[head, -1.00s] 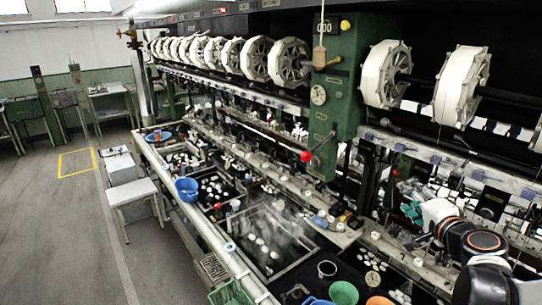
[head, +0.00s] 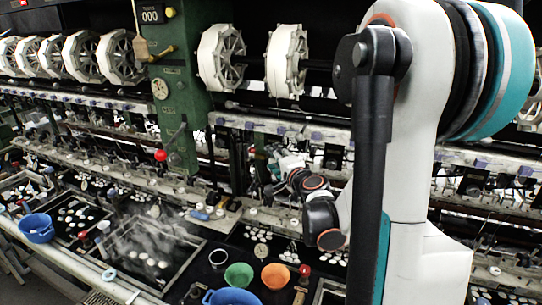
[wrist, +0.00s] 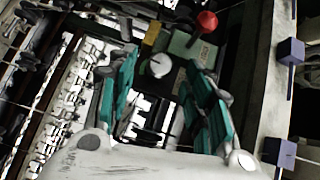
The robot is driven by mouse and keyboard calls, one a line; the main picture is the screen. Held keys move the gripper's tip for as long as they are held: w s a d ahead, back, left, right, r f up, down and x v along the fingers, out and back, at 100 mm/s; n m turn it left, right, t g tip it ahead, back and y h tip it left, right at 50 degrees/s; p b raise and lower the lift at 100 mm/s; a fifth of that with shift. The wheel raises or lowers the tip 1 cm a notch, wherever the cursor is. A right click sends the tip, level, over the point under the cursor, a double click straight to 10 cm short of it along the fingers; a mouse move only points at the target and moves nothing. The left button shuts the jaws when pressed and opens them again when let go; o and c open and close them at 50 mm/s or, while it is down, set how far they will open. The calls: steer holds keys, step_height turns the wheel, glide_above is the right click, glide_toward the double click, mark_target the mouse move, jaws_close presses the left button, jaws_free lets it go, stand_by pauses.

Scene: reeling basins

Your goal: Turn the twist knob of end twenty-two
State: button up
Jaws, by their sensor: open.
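My gripper (head: 274,172) is small in the head view, in front of the reeling machine to the right of the green post. Its two teal fingers stand apart in the wrist view (wrist: 160,72), with nothing held between them. A pale round knob-like part (wrist: 159,66) with a dark line across it shows between and beyond the fingertips, apart from them. I cannot tell whether it is the twist knob of end twenty-two, as no end number is readable. In the head view the gripper and arm hide the parts behind them.
A red ball-ended lever (wrist: 207,21) lies beyond the fingers; its red ball also shows in the head view (head: 160,155). A pale rail with purple blocks (wrist: 290,52) runs along the right. A green bowl (head: 238,276), an orange bowl (head: 275,276) and a blue basin (head: 37,227) stand below.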

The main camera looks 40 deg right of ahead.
steer(key=shift+x, duration=1.3)
steer(key=shift+c, duration=0.3)
steer(key=c, duration=1)
steer(key=o, duration=1.1)
steer(key=shift+c, duration=0.2)
steer(key=v, duration=1.2)
steer(key=shift+r, duration=0.2)
